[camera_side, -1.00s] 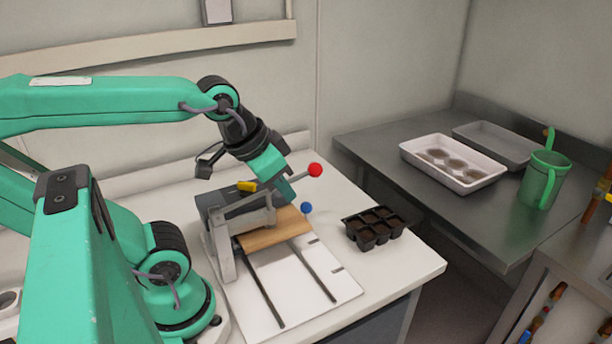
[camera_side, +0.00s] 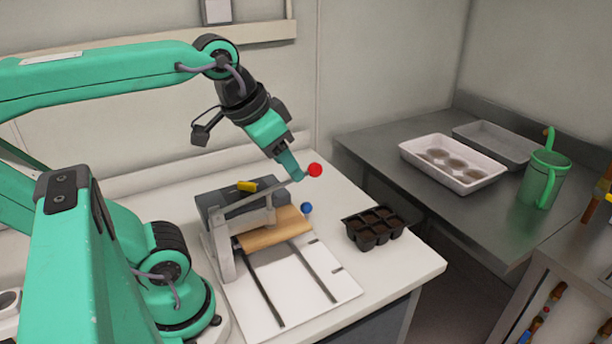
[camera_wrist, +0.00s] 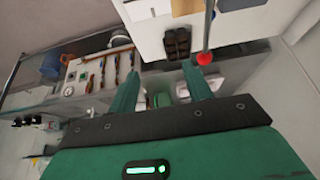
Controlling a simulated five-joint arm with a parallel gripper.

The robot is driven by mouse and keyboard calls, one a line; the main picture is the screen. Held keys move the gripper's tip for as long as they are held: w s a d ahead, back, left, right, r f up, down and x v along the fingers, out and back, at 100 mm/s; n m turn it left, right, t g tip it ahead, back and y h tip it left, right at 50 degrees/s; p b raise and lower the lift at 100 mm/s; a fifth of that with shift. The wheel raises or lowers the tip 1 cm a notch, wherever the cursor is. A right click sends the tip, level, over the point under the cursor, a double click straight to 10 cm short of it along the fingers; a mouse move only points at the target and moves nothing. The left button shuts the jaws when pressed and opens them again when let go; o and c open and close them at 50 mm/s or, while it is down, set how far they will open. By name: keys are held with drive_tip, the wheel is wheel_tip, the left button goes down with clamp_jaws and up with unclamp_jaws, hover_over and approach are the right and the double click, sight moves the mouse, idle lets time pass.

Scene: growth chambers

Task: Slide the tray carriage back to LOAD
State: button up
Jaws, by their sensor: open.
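The tray carriage is a tan board (camera_side: 268,237) at the far end of two dark slots in a white base plate (camera_side: 325,283). A blue knob (camera_side: 306,208) stands at its right edge. A lever arm with a red ball (camera_side: 315,170) crosses above the board. My gripper (camera_side: 297,177) is open and empty, at the lever close to the red ball and above the blue knob. In the wrist view my gripper (camera_wrist: 160,68) has its fingers spread, and the red ball (camera_wrist: 204,58) shows beside the right fingertip. I cannot tell whether they touch. No LOAD label is readable.
A dark block with a yellow piece (camera_side: 248,186) stands behind the board. A black cell tray (camera_side: 375,230) sits right of the plate. The bench to the right holds a white tray (camera_side: 487,179) and a green jug (camera_side: 541,181). The plate's near part is clear.

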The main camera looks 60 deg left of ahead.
drive_tip(key=w+a+m+g+h, duration=0.25)
drive_tip(key=w+a+g, duration=0.75)
drive_tip(key=w+a, duration=0.65)
drive_tip(key=shift+y, duration=0.25)
drive_tip(key=shift+s+d+f, duration=0.25)
drive_tip(key=shift+s+f, duration=0.3)
drive_tip(key=shift+f, duration=3.35)
drive_tip(key=shift+s+d+f, duration=0.2)
drive_tip(key=shift+s+f, duration=0.3)
drive_tip(key=shift+f, duration=3.4)
drive_tip(key=shift+s+d+f, duration=0.25)
drive_tip(key=shift+s+f, duration=0.3)
drive_tip(key=shift+f, duration=3.35)
clamp_jaws()
